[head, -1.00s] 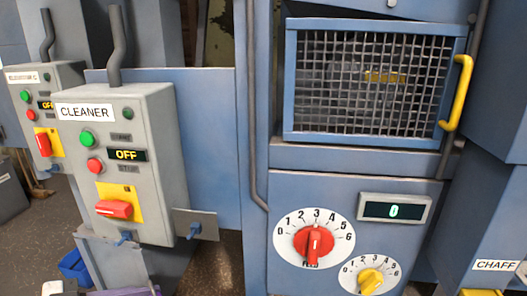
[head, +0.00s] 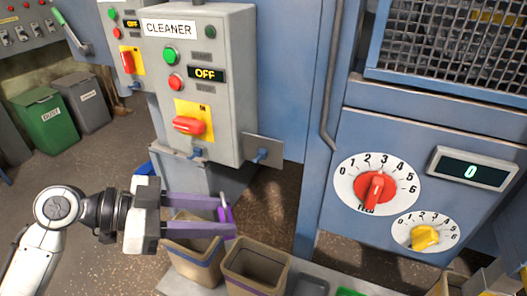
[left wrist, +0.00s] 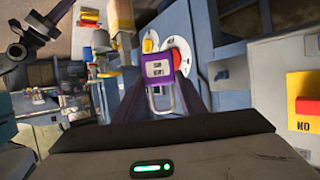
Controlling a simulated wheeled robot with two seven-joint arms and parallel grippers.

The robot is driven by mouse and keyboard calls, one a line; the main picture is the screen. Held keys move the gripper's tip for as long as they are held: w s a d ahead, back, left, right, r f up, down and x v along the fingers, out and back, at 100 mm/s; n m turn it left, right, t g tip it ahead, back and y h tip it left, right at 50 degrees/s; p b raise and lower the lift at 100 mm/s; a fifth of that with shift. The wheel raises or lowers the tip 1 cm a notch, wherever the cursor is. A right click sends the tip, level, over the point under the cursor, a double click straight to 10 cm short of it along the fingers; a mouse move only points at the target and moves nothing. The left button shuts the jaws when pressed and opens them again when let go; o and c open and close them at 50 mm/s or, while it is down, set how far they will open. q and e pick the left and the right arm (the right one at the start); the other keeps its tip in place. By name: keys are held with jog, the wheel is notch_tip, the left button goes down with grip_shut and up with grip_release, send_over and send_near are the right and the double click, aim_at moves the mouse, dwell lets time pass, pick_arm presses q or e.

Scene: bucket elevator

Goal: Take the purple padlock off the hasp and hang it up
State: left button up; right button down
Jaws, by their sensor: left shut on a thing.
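My left gripper (head: 229,216) is shut on the purple padlock (head: 224,211). It holds it in the air below and in front of the CLEANER box, clear of that box. In the left wrist view the padlock (left wrist: 158,68) shows its white label, and its metal shackle points toward the camera. The CLEANER box (head: 222,120) has a red switch handle (head: 188,125) on a yellow plate and reads OFF. A blue fitting (head: 196,153) is under the box, with no padlock seen on it. A grey plate with a blue peg (head: 262,155) is to its right, empty. My right gripper is not in view.
Tan bins (head: 255,268) stand below my gripper. A blue panel with a red dial (head: 375,192), a yellow dial (head: 425,237) and a display is at the right. Green (head: 45,118) and grey bins stand at the back left. Open floor lies at the left.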

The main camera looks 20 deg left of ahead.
pick_arm(q)
jog(key=shift+w, duration=0.1)
